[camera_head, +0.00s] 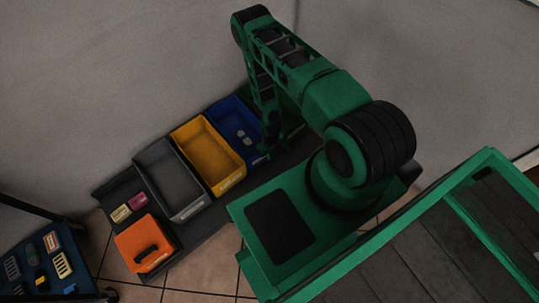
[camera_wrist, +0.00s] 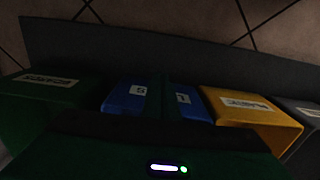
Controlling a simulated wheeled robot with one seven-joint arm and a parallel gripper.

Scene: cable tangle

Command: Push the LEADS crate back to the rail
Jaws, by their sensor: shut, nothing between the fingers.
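The blue crate (camera_head: 229,116) stands between the yellow crate and a green crate, with small pale items inside. In the wrist view its front (camera_wrist: 120,99) carries a white label, and only an "S" and an "L" show at the label's ends, upside down; my gripper hides the middle. My gripper (camera_head: 268,143) is shut and empty, pointing down at the front end of the blue crate. In the wrist view its dark fingers (camera_wrist: 161,98) cross the blue front. I cannot tell whether they touch it. The rail is not clearly visible.
The yellow crate (camera_head: 208,153) and grey crate (camera_head: 170,180) stand to the left. The green crate (camera_wrist: 45,95) is on the blue crate's other side.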

